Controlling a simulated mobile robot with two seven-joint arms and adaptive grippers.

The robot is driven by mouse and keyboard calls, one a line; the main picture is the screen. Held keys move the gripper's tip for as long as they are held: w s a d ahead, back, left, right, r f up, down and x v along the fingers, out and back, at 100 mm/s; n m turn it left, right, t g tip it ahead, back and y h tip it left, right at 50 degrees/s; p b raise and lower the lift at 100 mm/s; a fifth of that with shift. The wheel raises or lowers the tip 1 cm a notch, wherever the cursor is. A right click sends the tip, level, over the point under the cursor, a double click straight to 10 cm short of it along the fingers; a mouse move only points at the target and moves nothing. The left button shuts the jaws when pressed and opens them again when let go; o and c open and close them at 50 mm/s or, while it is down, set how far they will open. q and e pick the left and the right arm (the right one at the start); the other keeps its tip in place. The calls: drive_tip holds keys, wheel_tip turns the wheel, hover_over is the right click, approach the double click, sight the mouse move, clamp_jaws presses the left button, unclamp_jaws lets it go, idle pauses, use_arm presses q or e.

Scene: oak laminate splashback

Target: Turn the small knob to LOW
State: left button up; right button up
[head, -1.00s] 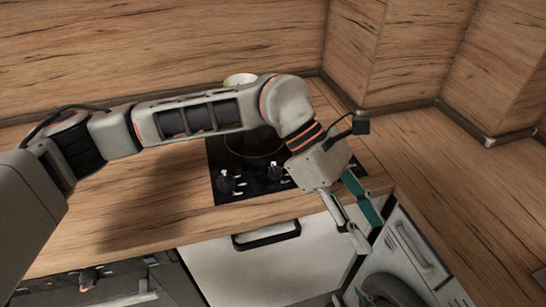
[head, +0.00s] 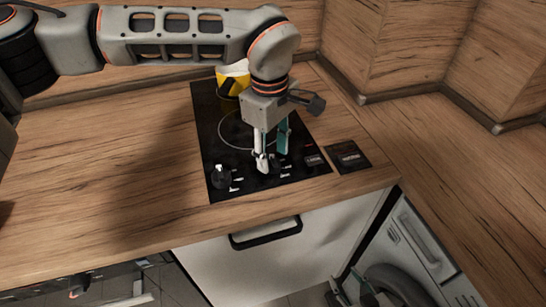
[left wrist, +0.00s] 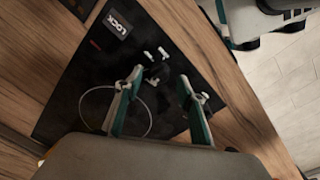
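The small knob (head: 275,166) is black and sits at the front of the black cooktop (head: 213,125), right of the large knob (head: 221,175). My left gripper (head: 270,160) points down over the small knob, fingers spread. In the left wrist view the small knob (left wrist: 157,73) lies between the two fingertips, closer to the left one; I cannot tell whether they touch. The large knob (left wrist: 204,97) is just outside the other finger. The knob's markings are too small to read. Part of my right gripper (head: 345,291) shows at the bottom edge, its opening unclear.
A yellow and white pot (head: 234,80) stands at the back of the cooktop, partly behind my arm. A dark card (head: 348,156) lies right of the cooktop. The counter (head: 130,170) to the left is clear. A drawer handle (head: 266,234) sticks out below the front edge.

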use_arm(q)
drive_tip(key=shift+f, duration=1.1)
drive_tip(key=c, duration=1.1)
drive_tip(key=shift+m, duration=0.3)
drive_tip(key=m+p, duration=0.1)
drive_tip(key=m, duration=0.3)
drive_tip(key=shift+w+r+p, duration=0.1)
drive_tip(key=shift+r+p, duration=0.05)
drive_tip(key=shift+p, duration=0.2)
drive_tip(key=m+p, duration=0.1)
drive_tip(key=m, duration=0.4)
drive_tip(key=shift+p, duration=0.3)
